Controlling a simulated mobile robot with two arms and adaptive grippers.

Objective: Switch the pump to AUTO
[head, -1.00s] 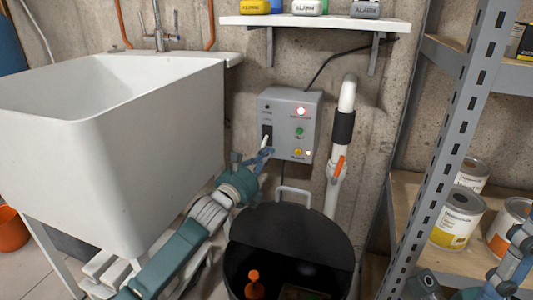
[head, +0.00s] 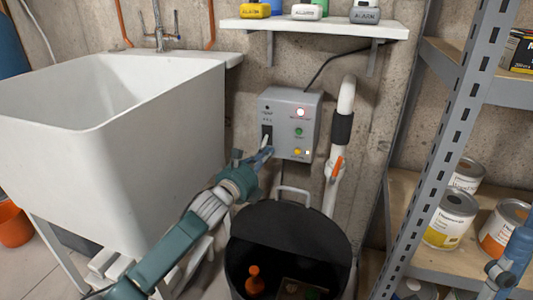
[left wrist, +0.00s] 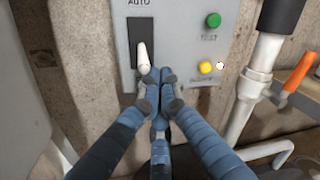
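The grey pump control box (head: 312,125) hangs on the concrete wall. Its black switch slot has a white lever (left wrist: 144,57), with the label AUTO above it in the left wrist view. The lever also shows in the head view (head: 265,140). My left gripper (head: 267,153) is just below the lever. In the left wrist view its blue fingertips (left wrist: 160,77) are close together, right at the lever's lower end; I cannot tell whether they touch it. Jointed blue parts of mine (head: 512,262) show at the right edge, but the right gripper's opening cannot be made out.
A white pipe (head: 334,180) with an orange handle stands to the right. Below is an open black pit (head: 315,230); a sink (head: 150,160) and a shelf rack (head: 450,130) flank it.

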